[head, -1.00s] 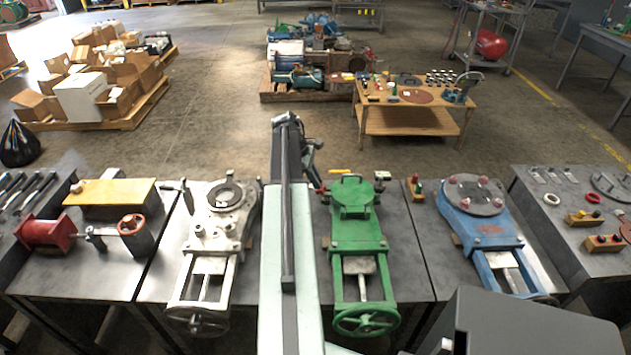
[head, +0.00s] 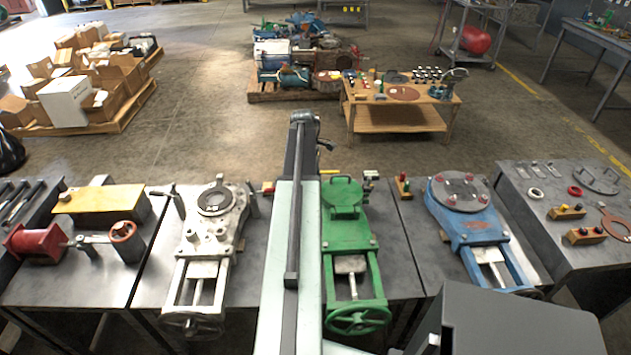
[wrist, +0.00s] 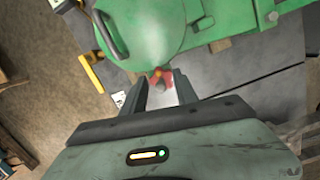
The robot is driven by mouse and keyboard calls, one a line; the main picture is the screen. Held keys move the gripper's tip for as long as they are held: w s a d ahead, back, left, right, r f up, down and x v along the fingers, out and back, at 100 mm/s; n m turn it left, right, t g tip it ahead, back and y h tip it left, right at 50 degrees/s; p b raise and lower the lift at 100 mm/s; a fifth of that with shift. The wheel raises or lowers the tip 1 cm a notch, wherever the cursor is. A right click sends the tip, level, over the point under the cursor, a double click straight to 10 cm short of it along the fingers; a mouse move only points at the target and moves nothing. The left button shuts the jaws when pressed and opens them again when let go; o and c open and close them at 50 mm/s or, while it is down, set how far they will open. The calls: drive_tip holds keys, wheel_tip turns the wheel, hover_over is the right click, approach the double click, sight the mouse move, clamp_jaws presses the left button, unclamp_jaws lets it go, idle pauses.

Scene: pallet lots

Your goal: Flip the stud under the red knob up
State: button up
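In the wrist view my gripper (wrist: 160,92) is open, with its two dark fingers apart. A small red part with a yellow spot (wrist: 160,75) shows between and just beyond the fingertips, beside the green valve (wrist: 150,30). I cannot tell if it is the red knob; no stud can be made out under it. In the head view my arm hides the left side of the green valve (head: 349,240), and a small red and yellow piece (head: 268,186) shows left of the arm. My gripper is not clear there.
A white valve (head: 213,225) stands left of my arm and a blue valve (head: 470,228) to the right. A small block with red and green knobs (head: 403,185) sits between the green and blue valves. Knobbed wooden blocks (head: 567,213) lie on the right table.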

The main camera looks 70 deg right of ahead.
drive_tip(key=shift+r, duration=0.1)
wheel_tip(320, 180, up, 8)
drive_tip(key=w+p, duration=0.1)
drive_tip(key=p, duration=0.6)
drive_tip(key=shift+a+f+p, duration=0.2)
drive_tip(key=shift+f+p, duration=0.05)
drive_tip(key=shift+p, duration=0.1)
drive_tip(key=shift+w, duration=0.15)
